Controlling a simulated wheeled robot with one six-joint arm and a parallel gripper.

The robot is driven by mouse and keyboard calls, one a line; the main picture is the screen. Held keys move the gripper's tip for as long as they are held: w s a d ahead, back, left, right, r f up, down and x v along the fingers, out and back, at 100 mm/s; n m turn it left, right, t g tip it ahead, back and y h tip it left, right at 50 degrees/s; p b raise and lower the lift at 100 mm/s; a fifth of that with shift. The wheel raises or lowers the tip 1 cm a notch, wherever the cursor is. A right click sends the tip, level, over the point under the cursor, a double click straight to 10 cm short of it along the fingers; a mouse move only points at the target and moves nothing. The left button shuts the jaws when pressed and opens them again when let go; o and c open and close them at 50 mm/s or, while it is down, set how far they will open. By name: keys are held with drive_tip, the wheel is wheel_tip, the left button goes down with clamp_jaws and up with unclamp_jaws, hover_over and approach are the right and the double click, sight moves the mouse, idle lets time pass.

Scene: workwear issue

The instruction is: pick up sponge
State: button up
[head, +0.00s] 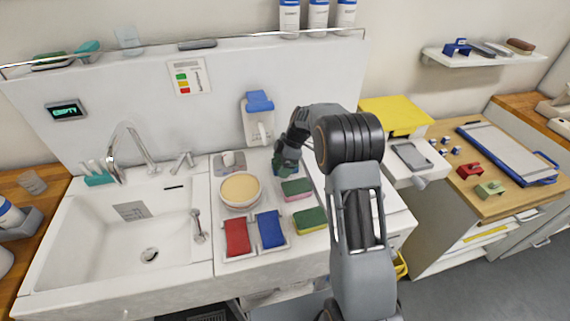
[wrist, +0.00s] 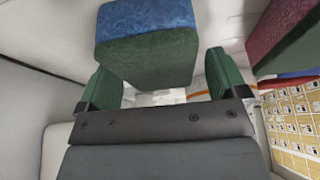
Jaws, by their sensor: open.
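My gripper (head: 286,163) hangs over the back of the counter beside the sink, fingers pointing down. In the wrist view its two green fingers (wrist: 163,78) are apart, with nothing gripped between them. A blue and green sponge (wrist: 148,52) lies just ahead of the fingertips, roughly lined up with the gap; I cannot tell whether they touch it. In the head view it is mostly hidden by my gripper. A pink and green sponge (head: 297,190) lies nearer the front, and a yellow and green sponge (head: 309,221) lies in front of that.
A round tan-topped dish (head: 240,187) stands left of the sponges. A red cloth (head: 237,237) and a blue cloth (head: 270,229) lie at the front. The sink (head: 150,235) is on the left. A wall dispenser (head: 259,118) hangs behind my gripper.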

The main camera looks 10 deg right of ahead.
sight(281, 163)
drive_tip(key=shift+a+f, duration=0.15)
drive_tip(key=shift+f, duration=0.15)
drive_tip(key=c, duration=1)
drive_tip(key=shift+r, duration=0.1)
drive_tip(key=shift+s+r+b, duration=0.15)
drive_tip(key=shift+r+b, duration=0.05)
drive_tip(key=shift+b, duration=0.25)
wheel_tip(281, 163, up, 6)
drive_tip(key=shift+f+b, duration=0.15)
drive_tip(key=shift+b, duration=0.45)
drive_tip(key=shift+s+r+b, duration=0.3)
drive_tip(key=shift+s, duration=0.25)
drive_tip(key=s+b, duration=0.4)
drive_tip(key=s, duration=1.4)
drive_tip(key=shift+s+r, duration=0.1)
drive_tip(key=shift+s, duration=0.2)
